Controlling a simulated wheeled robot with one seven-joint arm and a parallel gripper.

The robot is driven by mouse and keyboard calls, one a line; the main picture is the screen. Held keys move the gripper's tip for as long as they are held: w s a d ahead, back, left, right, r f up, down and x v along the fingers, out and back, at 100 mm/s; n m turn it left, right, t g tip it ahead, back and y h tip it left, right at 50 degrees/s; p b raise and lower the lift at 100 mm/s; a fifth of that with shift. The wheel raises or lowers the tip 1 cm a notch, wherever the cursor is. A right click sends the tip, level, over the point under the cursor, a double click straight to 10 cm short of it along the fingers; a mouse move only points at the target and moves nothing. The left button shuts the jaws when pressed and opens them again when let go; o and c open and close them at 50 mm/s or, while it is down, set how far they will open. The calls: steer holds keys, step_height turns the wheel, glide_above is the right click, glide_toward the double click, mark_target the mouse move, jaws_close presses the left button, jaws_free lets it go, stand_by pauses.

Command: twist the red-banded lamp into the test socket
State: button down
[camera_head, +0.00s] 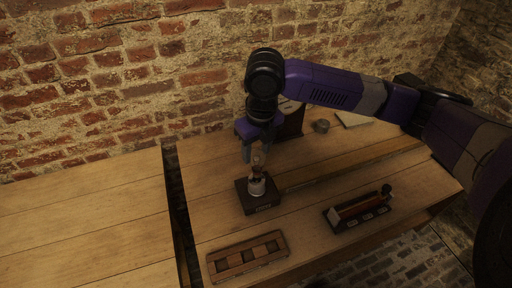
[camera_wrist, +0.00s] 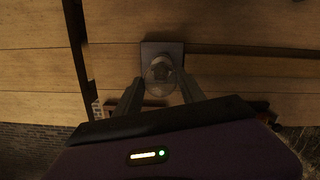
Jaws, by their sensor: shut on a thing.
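The test socket is a pale round cup (camera_head: 257,188) on a dark square block (camera_head: 263,208), standing on the wooden bench. My gripper (camera_head: 257,160) is directly above it, pointing down and shut on a small lamp (camera_head: 256,171). The lamp looks upright, at the mouth of the cup; I cannot tell how deep it sits. Its band is too small to make out clearly. In the wrist view the lamp's rounded clear bulb (camera_wrist: 160,72) lies between my two fingers, with the dark block (camera_wrist: 150,48) behind it.
A wooden tray with compartments (camera_head: 213,265) lies at the front. A dark rack (camera_head: 335,225) with a long piece on it is at the right. A dark case (camera_head: 292,121), a small grey jar (camera_head: 321,126) and a pale sheet (camera_head: 353,119) are at the back. A dark gap (camera_head: 179,205) splits the bench at left.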

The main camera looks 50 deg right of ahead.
steer(key=shift+f, duration=0.65)
steer(key=shift+f+b, duration=1.1)
steer(key=shift+b, duration=0.1)
stand_by(0.6)
steer(key=shift+r+m+p, duration=0.1)
steer(key=shift+m+p, duration=0.4)
steer(key=shift+m, duration=0.6)
steer(key=m+p, duration=0.1)
steer(key=m, duration=0.3)
steer(key=shift+h, duration=0.3)
steer(key=m+p, duration=0.2)
steer(key=m, duration=0.1)
steer(key=shift+g, duration=0.3)
steer(key=shift+m+p, duration=0.75)
steer(key=shift+m, duration=1.15)
